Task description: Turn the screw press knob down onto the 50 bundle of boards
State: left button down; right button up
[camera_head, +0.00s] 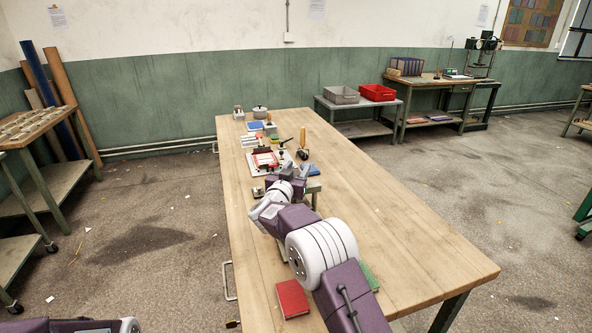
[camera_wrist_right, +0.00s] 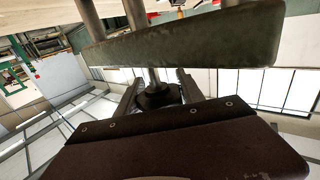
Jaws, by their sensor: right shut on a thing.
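My right gripper (camera_wrist_right: 157,92) shows in the right wrist view, its two fingers closed on the dark round press knob (camera_wrist_right: 157,98). A thin metal screw runs from the knob to a dark green press bar (camera_wrist_right: 190,45), with grey posts (camera_wrist_right: 136,12) beyond it. In the head view my right arm reaches over the table to the press, part of which shows as a green bar (camera_head: 314,187) beside my wrist. My arm hides most of the press there. I cannot make out the 50 bundle of boards. My left gripper is out of view.
The long wooden table (camera_head: 400,235) has clear room on its right. A red book (camera_head: 292,298) lies near its front edge, by my arm. A tray with red pieces (camera_head: 264,160) and several small tools stand farther back. Grey (camera_head: 341,95) and red bins (camera_head: 377,92) sit on a back bench.

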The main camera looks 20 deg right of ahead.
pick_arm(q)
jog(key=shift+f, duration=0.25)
pick_arm(e)
jog(key=shift+r+h, duration=0.15)
jog(key=shift+h, duration=0.15)
jog(key=o, duration=1.4)
jog(key=shift+d, duration=0.1)
